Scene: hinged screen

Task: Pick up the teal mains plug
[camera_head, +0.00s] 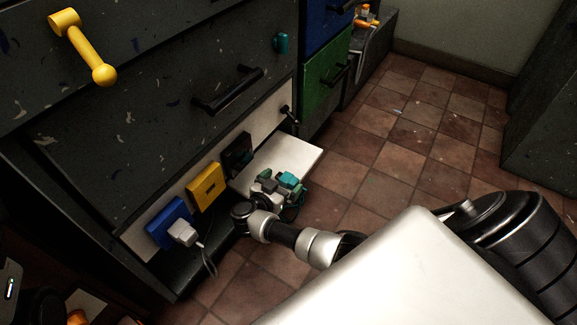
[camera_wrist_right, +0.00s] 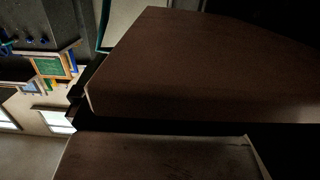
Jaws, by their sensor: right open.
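A teal block (camera_head: 288,180), which looks like the teal mains plug, is at the white shelf's near edge in the head view. My right gripper (camera_head: 275,186) is right beside it and partly overlaps it. I cannot tell whether they touch. My right gripper is open; its small dark and grey parts blend with the teal piece. In the right wrist view large dark brown surfaces fill most of the picture, and the plug cannot be made out. My left gripper is not seen.
A white plug (camera_head: 182,232) with a grey cable sits in a blue socket (camera_head: 163,222). A yellow socket (camera_head: 205,187) and a black socket (camera_head: 237,153) follow along the white strip. The white shelf (camera_head: 312,154) juts out. A handle (camera_head: 228,90) sticks out above. The tiled floor (camera_head: 415,135) is open.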

